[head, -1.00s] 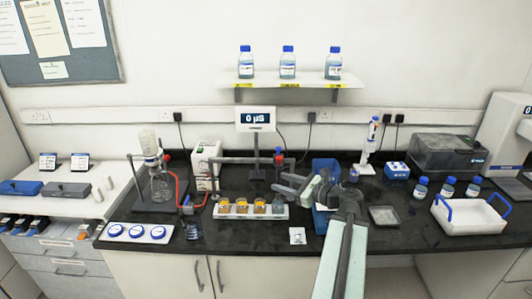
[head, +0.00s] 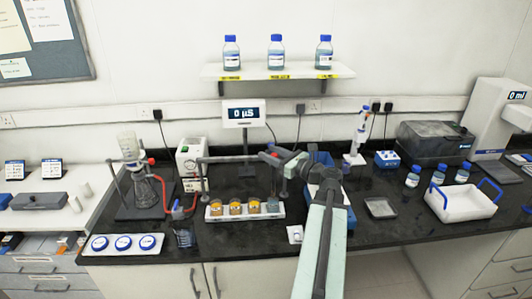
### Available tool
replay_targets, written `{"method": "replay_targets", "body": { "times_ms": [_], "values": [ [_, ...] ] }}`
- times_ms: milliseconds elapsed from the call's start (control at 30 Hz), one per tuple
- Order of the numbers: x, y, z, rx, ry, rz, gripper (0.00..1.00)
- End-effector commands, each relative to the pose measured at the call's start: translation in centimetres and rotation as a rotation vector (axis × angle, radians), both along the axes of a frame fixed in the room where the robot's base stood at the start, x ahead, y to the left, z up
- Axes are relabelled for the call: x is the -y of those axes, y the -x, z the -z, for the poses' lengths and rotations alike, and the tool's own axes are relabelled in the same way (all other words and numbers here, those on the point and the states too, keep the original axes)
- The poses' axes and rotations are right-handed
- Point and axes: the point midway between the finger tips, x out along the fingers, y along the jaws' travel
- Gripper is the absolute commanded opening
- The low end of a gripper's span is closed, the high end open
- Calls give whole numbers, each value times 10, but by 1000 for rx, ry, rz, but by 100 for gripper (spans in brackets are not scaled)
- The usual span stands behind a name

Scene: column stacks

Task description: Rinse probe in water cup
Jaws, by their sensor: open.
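A white rack (head: 217,217) stands near the front of the dark bench. It holds three cups of orange liquid (head: 235,209) and, at its right end, a clear bluish cup (head: 273,205), which looks like the water cup. A meter display (head: 244,113) behind the rack reads 0 µS, and a grey horizontal bar (head: 225,159) runs in front of it. My gripper (head: 268,154) is open above and behind the bluish cup, near the bar's right end. A small red and blue part, perhaps the probe's top, shows there; my gripper partly hides it, and I cannot tell whether they touch.
A flask with red tubing (head: 145,190) and a dark beaker (head: 184,237) stand left of the rack. A white basket (head: 462,203) stands at the right. Bare bench lies around the grey tray (head: 380,208).

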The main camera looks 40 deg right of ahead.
Motion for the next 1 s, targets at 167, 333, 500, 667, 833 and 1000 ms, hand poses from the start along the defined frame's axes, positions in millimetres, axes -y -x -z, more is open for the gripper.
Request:
{"method": "replay_targets", "body": {
  "times_ms": [167,333,500,667,833,1000],
  "values": [
    [-2,-15,0,0,0,-2,44],
    [-3,-15,0,0,0,-3,44],
    [-4,-15,0,0,1,-4,11],
    [-4,-16,0,0,1,-4,0],
    [-4,-16,0,0,1,-4,0],
    [-4,-16,0,0,1,-5,0]
  ]
}}
